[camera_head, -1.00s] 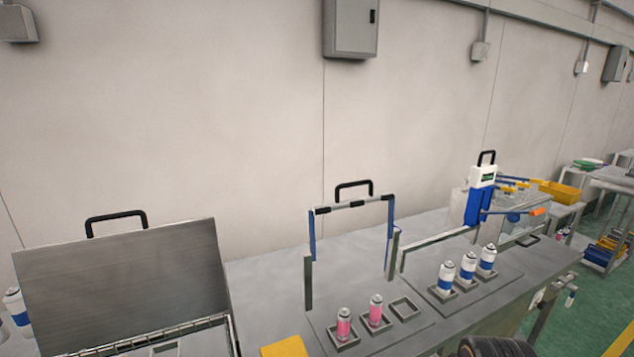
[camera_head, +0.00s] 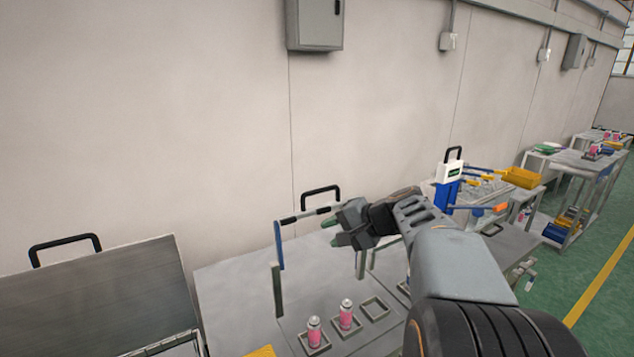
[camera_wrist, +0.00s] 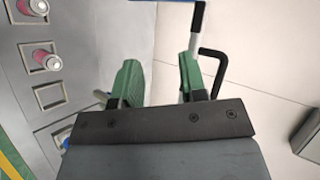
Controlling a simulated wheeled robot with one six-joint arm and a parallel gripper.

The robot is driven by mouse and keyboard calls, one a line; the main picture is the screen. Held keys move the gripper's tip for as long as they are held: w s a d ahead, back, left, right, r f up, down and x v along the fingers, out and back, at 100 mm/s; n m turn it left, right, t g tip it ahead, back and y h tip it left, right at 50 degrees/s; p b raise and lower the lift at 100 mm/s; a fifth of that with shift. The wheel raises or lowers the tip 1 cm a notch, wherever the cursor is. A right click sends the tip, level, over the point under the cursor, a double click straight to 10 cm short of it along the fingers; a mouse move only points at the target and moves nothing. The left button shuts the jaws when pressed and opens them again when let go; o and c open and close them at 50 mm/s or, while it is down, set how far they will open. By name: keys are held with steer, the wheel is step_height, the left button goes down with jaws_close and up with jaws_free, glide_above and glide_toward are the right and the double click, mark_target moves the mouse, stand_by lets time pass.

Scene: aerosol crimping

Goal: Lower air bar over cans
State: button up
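The air bar (camera_head: 300,215) is raised, a white and black crossbar on a blue side arm (camera_head: 278,246) above a grey post. My gripper (camera_head: 334,232) is at the bar's right part and hides that end. In the wrist view, its green fingers (camera_wrist: 158,75) are apart with nothing between them. The bar (camera_wrist: 196,40) runs behind the right finger there; contact cannot be told. Two pink cans, the left one (camera_head: 314,330) and the right one (camera_head: 346,315), stand upright in square holders below. The third holder (camera_head: 375,308) is empty.
A black handle (camera_head: 320,198) stands behind the bar. A metal lid (camera_head: 95,295) is raised at the left. A blue and white press (camera_head: 449,185) stands at the right. My arm hides the blue and white cans' station. A wall closes the back.

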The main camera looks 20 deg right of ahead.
mark_target(320, 192)
steer(key=w+d+r+m+t+p, duration=0.1)
steer(key=w+d+r+m+t, duration=0.25)
steer(key=d+r, duration=0.35)
steer(key=shift+n+t, duration=0.35)
steer(key=p+x, duration=0.1)
steer(key=x, duration=0.2)
steer(key=p+x, duration=0.1)
steer(key=x, duration=0.3)
steer(key=p+x, duration=0.1)
steer(key=x, duration=0.2)
steer(key=shift+w+d+f, duration=0.15)
steer(key=shift+w+f, duration=0.2)
steer(key=shift+w, duration=0.05)
steer(key=shift+p+x, duration=0.45)
steer(key=shift+x, duration=0.5)
jaws_close()
steer(key=shift+f, duration=0.1)
